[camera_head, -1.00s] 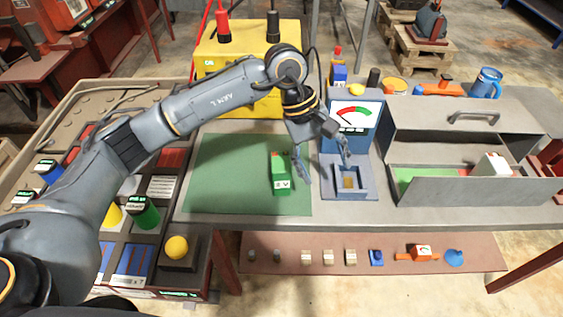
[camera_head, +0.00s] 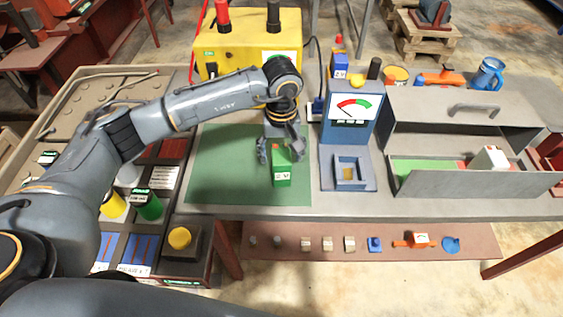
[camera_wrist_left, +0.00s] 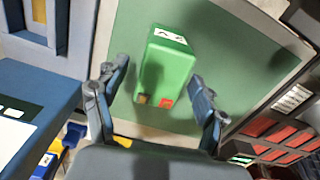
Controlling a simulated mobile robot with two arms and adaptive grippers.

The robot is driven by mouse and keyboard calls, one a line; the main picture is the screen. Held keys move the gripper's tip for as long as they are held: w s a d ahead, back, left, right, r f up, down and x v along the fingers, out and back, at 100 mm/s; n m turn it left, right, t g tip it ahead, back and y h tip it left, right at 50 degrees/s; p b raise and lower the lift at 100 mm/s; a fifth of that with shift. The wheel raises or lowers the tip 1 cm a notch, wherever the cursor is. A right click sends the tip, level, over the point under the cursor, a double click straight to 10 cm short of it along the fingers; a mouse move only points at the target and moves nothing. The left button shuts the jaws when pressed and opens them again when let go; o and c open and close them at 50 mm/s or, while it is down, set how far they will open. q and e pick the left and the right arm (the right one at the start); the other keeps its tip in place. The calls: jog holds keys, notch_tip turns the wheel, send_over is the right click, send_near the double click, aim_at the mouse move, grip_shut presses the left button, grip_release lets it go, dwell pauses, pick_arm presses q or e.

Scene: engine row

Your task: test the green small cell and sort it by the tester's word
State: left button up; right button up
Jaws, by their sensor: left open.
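The green small cell (camera_head: 282,174) stands on the green mat (camera_head: 222,172), with a white label on its front. It also shows in the left wrist view (camera_wrist_left: 168,68), with a copper-coloured and a red terminal at one end. My left gripper (camera_head: 281,153) is open above the cell, its fingers on either side; in the left wrist view the fingers (camera_wrist_left: 158,82) stand apart from it. The blue tester (camera_head: 350,132) has a red and green dial, whose needle is too small to read, and an empty cradle (camera_head: 328,180). My right gripper is not in view.
An open grey metal bin (camera_head: 470,188) holding a green piece and a white block is at the right. A sectioned tray (camera_head: 120,228) with coloured cells is at the left. A yellow box (camera_head: 235,52) stands behind the mat. A yellow button (camera_head: 180,238) is at the front left.

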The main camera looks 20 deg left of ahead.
pick_arm(q)
jog(key=f, duration=0.2)
jog(key=f+p, duration=0.1)
jog(key=f, duration=0.1)
jog(key=shift+s+d, duration=0.1)
jog(key=shift+s, duration=0.1)
grip_shut()
